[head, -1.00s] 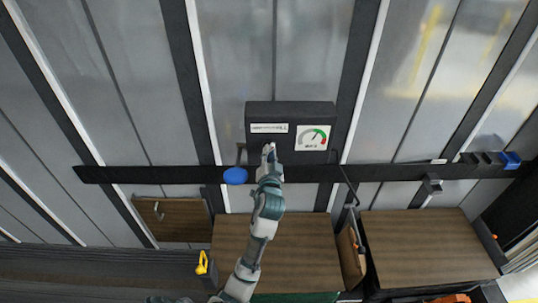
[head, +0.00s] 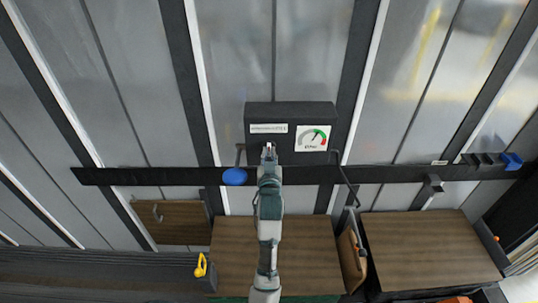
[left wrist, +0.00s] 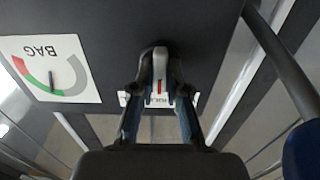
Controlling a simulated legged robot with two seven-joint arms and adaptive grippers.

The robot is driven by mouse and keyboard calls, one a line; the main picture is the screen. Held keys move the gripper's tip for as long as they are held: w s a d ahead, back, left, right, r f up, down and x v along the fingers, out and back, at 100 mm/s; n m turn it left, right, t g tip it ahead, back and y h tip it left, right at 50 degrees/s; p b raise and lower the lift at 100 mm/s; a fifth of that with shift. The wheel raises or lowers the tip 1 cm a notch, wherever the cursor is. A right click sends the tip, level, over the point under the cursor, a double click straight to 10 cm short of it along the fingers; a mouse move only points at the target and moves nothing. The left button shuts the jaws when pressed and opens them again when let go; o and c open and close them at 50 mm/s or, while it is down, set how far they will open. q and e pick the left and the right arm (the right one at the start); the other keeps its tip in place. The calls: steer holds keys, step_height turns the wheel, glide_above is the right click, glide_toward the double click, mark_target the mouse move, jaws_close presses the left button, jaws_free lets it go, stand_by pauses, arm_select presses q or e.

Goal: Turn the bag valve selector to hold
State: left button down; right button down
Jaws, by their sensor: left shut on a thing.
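The bag valve box (head: 290,114) is a dark box on the panelled wall, with a white label strip (head: 268,128) and a red-and-green gauge (head: 312,138). The gauge also shows in the left wrist view (left wrist: 51,70), upside down, marked BAG. The selector (left wrist: 160,62) is a pale grey lever with a red mark on the box face. My left gripper (head: 269,154) is at the lower face of the box. In the left wrist view its fingers (left wrist: 160,90) are shut on the selector, one on each side. They partly cover the label strip.
A dark rail (head: 400,173) runs across the wall below the box. A blue round knob (head: 234,176) is left of my gripper. A dark bent rod (head: 345,178) hangs at the right.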

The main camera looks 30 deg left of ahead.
arm_select(q)
steer(key=shift+f, duration=0.15)
steer(key=c, duration=1.2)
jaws_free()
steer(key=shift+o, duration=0.2)
steer(key=shift+r, duration=0.2)
step_height(320, 180, up, 10)
steer(key=shift+w+d+f, duration=0.1)
steer(key=shift+f, duration=0.05)
